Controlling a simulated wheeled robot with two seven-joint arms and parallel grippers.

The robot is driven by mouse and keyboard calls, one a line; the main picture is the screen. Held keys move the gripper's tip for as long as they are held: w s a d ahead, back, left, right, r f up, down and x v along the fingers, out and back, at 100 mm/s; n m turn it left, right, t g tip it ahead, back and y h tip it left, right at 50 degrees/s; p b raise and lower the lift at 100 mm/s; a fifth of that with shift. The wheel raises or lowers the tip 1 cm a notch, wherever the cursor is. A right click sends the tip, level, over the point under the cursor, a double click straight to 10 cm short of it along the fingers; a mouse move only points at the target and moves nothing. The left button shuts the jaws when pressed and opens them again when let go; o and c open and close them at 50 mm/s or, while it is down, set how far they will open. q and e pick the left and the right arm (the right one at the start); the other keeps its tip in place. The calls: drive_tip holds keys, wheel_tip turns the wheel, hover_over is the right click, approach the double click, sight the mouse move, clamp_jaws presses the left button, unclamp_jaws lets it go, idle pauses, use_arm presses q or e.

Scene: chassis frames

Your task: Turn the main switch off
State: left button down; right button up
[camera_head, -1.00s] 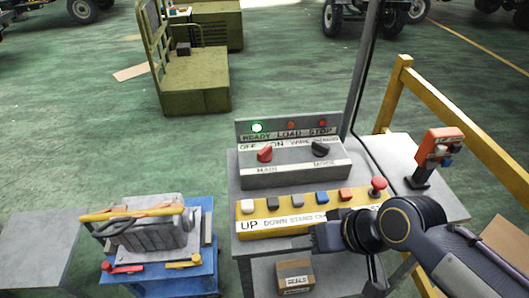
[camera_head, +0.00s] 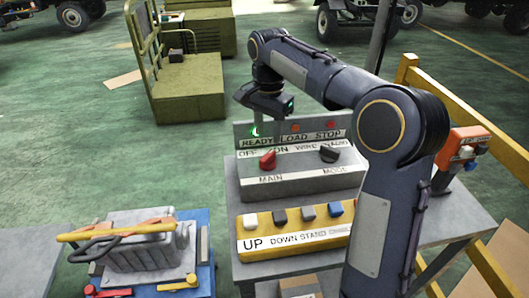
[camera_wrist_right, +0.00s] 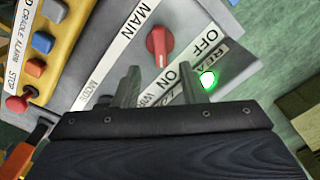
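The main switch is a red knob (camera_head: 267,160) on the grey control box (camera_head: 300,183), above the MAIN label and below OFF and ON. Its pointer seems to lean toward ON. It also shows as a red knob in the right wrist view (camera_wrist_right: 159,45), with a pale mark on it. My right gripper (camera_head: 252,124) hangs above the back of the box, near the lit green READY lamp (camera_wrist_right: 208,79). Its two fingers (camera_wrist_right: 160,85) are apart with nothing between them, and the knob lies just beyond the fingertips, not touched. My left gripper is not in view.
A black MODE knob (camera_head: 329,152) sits to the right on the same box. A yellow button panel (camera_head: 290,238) lies in front, partly hidden by my right arm. A blue stand with a grey part (camera_head: 148,245) is at left. A yellow rail (camera_head: 470,125) runs at right.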

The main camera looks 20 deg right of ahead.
sight(268, 155)
wheel_tip(268, 155, down, 8)
drive_tip(key=shift+r, duration=0.15)
idle(0.3)
clamp_jaws()
